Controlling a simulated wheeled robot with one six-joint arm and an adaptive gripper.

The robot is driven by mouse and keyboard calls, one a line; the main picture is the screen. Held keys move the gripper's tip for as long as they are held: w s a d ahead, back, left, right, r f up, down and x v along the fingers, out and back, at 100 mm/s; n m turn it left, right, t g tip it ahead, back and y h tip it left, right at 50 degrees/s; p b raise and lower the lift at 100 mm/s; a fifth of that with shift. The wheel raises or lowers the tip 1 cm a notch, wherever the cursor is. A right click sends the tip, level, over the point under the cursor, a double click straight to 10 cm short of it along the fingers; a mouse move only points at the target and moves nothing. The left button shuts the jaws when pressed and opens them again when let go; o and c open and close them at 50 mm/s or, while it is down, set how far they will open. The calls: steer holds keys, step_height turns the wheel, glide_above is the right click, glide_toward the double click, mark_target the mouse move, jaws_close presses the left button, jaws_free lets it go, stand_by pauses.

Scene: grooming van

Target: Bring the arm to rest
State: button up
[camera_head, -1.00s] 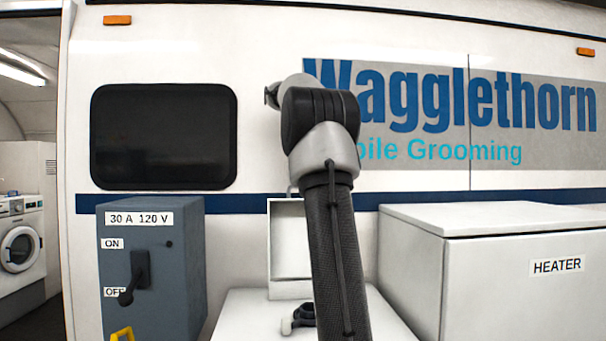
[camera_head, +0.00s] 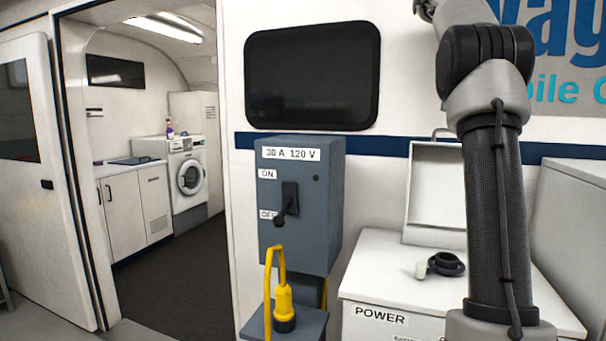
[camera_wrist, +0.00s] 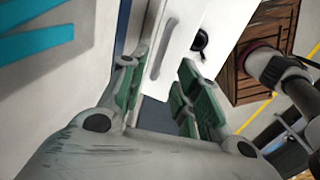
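My arm (camera_head: 494,180) stands raised at the right in the head view, in front of the white POWER cabinet. Its far end leaves the top edge of that view, so the fingers do not show there. In the wrist view my gripper (camera_wrist: 162,92) has its two green-padded fingers apart, with nothing held between them. Beyond the fingers is a white panel with a handle (camera_wrist: 163,50), seen at a tilt. I cannot tell how far it is from the fingertips.
A grey switch box (camera_head: 325,215) has its lever (camera_head: 287,203) down near OFF. A yellow-handled plug (camera_head: 284,301) stands below it. A doorway opens at left. A wooden crate (camera_wrist: 240,85) shows in the wrist view.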

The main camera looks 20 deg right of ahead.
steer(key=s+a+f+m+t, duration=0.1)
steer(key=s+a+f+m, duration=0.3)
steer(key=s+a+f, duration=0.4)
steer(key=s+a+f+m+t, duration=0.2)
steer(key=s+a+f+m, duration=0.3)
steer(key=a, duration=0.6)
steer(key=s+a+f+m, duration=0.1)
steer(key=s+a+f, duration=0.1)
steer(key=s+f, duration=0.2)
steer(key=s+a+f+m+t, duration=0.1)
steer(key=s+f, duration=0.3)
steer(key=f, duration=0.7)
steer(key=shift+s+a, duration=0.35)
steer(key=shift+s, duration=0.05)
